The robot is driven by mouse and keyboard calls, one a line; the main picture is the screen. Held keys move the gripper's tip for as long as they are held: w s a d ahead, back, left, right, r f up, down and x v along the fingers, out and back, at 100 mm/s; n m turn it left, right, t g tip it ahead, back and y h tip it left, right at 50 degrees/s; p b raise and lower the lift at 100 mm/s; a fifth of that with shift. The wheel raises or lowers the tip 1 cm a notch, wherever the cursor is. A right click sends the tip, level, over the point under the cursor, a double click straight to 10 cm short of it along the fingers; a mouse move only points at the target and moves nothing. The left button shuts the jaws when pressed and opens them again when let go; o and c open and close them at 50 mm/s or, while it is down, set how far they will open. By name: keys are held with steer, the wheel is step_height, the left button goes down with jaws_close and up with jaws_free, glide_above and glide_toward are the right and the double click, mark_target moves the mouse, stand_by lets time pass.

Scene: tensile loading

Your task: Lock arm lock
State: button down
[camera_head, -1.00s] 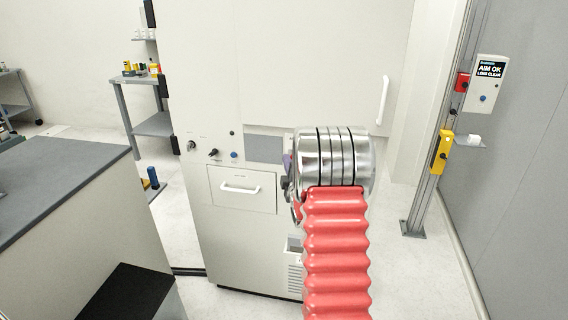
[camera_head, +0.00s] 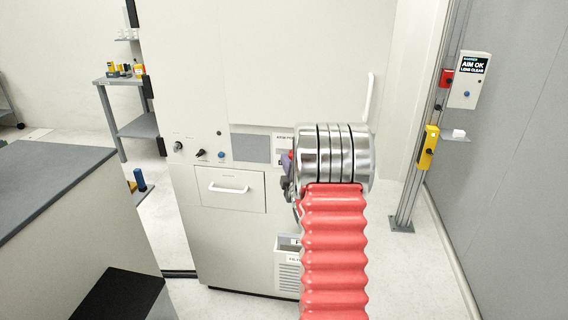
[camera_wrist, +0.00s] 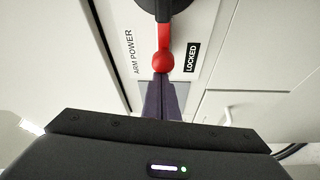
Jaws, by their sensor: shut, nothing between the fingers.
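The arm lock is a red lever with a ball end (camera_wrist: 163,62) on a dark round hub (camera_wrist: 163,8), on a pale plate with "ARM POWER" (camera_wrist: 130,52) and "LOCKED" (camera_wrist: 192,58) labels. In the wrist view the lever points down the picture, its ball beside the "LOCKED" label. My gripper (camera_wrist: 164,80) is shut and empty, its dark purple fingers reaching up to the ball's lower edge; I cannot tell if they touch it. In the head view my gripper (camera_head: 287,163) is mostly hidden behind my silver wrist, with a bit of red by its tip.
The tall white cabinet (camera_head: 220,240) fills the middle, with a drawer handle (camera_head: 229,189) and knobs left of my arm. A grey-topped bench (camera_head: 45,180) stands at left. A post with a yellow box (camera_head: 428,147) stands at right. Floor between cabinet and post is clear.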

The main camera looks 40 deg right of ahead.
steer(key=s+a, duration=0.5)
steer(key=a, duration=0.2)
steer(key=shift+s+a, duration=0.25)
steer(key=shift+s, duration=0.1)
stand_by(0.8)
